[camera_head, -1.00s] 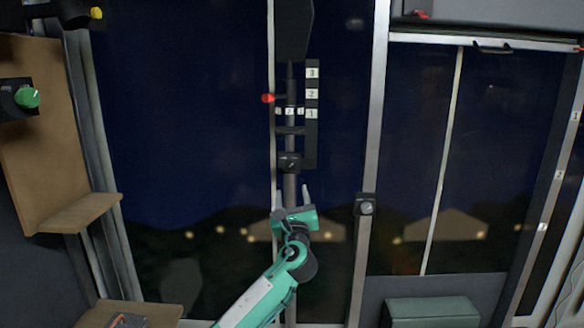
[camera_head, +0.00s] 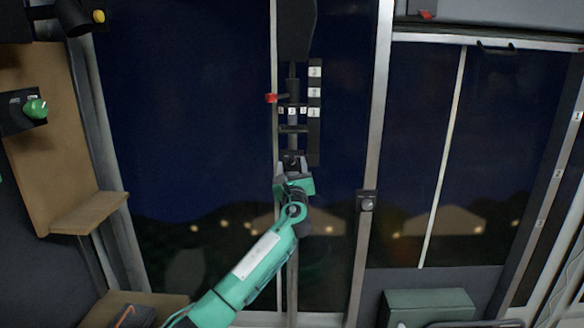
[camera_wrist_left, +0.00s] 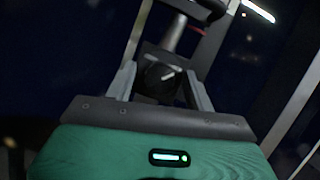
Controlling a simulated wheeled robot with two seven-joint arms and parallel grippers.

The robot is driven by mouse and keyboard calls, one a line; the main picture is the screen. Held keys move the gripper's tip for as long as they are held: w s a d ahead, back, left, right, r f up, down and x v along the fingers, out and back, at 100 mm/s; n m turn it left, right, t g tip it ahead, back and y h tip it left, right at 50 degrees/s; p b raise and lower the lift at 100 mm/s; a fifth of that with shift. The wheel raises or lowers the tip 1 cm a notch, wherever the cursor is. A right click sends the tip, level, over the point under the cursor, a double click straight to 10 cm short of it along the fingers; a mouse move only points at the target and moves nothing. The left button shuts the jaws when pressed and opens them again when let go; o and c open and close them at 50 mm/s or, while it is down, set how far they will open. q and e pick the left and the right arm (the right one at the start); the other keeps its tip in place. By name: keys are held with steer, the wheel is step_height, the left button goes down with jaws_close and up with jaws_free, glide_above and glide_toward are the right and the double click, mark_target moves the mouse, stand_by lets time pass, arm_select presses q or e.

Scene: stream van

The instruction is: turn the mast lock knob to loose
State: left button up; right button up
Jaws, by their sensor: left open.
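The mast lock knob (camera_head: 291,158) is a dark round knob with a pale pointer mark on the vertical mast (camera_head: 292,85). In the left wrist view the knob (camera_wrist_left: 158,76) shows between the two finger tips, its pale mark slanting. My left gripper (camera_head: 293,170) is just below and in front of the knob in the head view and hides its lower part. In the left wrist view the left gripper (camera_wrist_left: 161,88) is open, with one finger on each side of the knob. I cannot tell whether the fingers touch it. My right gripper is not in view.
A number strip (camera_head: 315,92) and a red tab (camera_head: 271,98) flank the mast. Another knob (camera_head: 366,203) sits on the window post to the right. A green knob (camera_head: 36,108) is at the far left by a wooden shelf (camera_head: 88,213). A green box (camera_head: 430,303) stands lower right.

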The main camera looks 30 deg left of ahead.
arm_select(q)
steer(key=c, duration=1)
